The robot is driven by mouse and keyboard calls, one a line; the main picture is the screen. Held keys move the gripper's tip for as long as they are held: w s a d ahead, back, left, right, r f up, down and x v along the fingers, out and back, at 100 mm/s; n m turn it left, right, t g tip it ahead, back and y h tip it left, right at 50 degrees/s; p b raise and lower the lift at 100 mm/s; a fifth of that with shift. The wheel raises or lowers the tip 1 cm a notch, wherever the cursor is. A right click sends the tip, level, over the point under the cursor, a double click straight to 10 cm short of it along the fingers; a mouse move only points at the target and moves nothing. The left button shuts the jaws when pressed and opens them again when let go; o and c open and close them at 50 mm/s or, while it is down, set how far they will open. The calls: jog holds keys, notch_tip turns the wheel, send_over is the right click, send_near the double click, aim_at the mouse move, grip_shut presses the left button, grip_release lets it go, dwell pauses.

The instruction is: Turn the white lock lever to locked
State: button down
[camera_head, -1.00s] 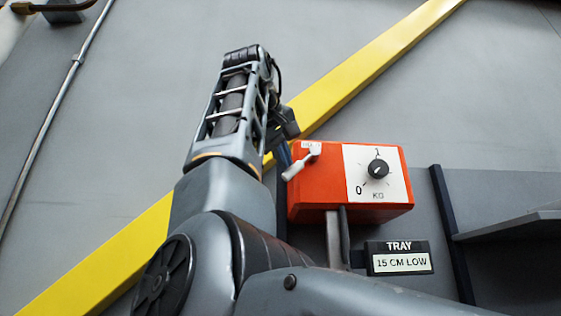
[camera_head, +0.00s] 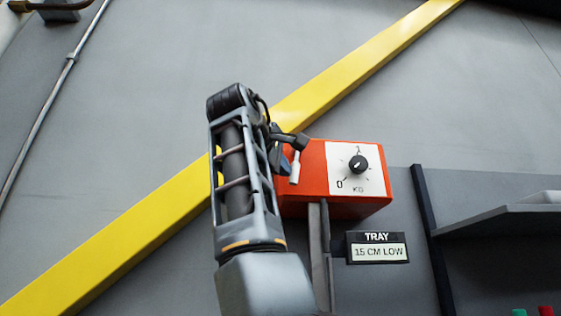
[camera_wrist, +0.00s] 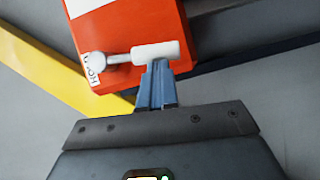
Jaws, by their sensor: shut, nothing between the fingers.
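The white lock lever (camera_head: 295,168) is on the left part of the orange box's front. Its handle hangs nearly straight down in the head view, with its upper end hidden behind my gripper (camera_head: 286,158). In the wrist view the lever (camera_wrist: 155,52) runs sideways from a round white pivot on the left to a thick handle on the right. My gripper (camera_wrist: 158,78) is shut and empty, its tips right at the handle's side. They appear to touch it, but I cannot be sure.
The orange box (camera_head: 310,190) carries a dial (camera_head: 358,164) marked 0 and 1 KG, right of the lever. Below are a post and a sign (camera_head: 377,248) reading TRAY 15 CM LOW. A grey shelf (camera_head: 500,212) is at the right. A yellow diagonal beam (camera_head: 340,75) crosses the wall behind.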

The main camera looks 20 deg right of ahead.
jog(key=shift+d+f+n+h, duration=0.3)
jog(key=shift+d+n, duration=0.05)
jog(key=shift+n, duration=0.05)
jog(key=shift+a+r, duration=0.1)
dwell(0.4)
